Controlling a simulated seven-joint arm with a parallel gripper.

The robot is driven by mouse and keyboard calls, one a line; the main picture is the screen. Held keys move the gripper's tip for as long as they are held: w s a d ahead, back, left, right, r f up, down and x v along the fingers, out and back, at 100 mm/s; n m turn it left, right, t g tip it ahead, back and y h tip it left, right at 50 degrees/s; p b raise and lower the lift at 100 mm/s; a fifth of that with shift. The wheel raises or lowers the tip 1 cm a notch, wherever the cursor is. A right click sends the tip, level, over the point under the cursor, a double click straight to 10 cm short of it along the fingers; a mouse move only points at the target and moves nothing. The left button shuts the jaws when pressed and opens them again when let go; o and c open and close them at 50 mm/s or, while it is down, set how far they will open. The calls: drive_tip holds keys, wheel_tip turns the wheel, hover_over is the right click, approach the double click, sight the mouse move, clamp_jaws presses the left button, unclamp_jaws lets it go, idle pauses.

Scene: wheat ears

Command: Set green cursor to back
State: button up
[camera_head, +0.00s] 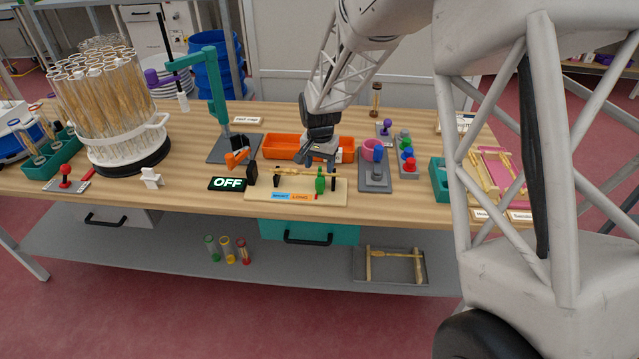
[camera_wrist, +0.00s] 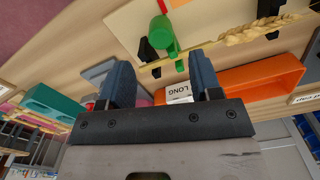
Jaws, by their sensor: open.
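The green cursor (camera_head: 320,181) stands upright near the right end of a beige measuring board (camera_head: 260,192), beside a wheat ear (camera_head: 292,172) held across black supports. In the wrist view the green cursor (camera_wrist: 163,40) lies beyond the fingertips, close to the stalk of the wheat ear (camera_wrist: 245,35). My gripper (camera_head: 318,159) hovers just behind the cursor in the head view. In the wrist view my gripper (camera_wrist: 160,64) has its two dark blue fingers apart, with nothing between them, and does not touch the cursor.
An orange tray (camera_head: 282,141) lies behind the board, with a white LONG label (camera_wrist: 180,92) near it. A black OFF display (camera_head: 227,184) and a teal stand (camera_head: 218,98) are left.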

sight(319, 181)
drive_tip(key=shift+f, duration=0.15)
drive_tip(key=shift+f, duration=3.75)
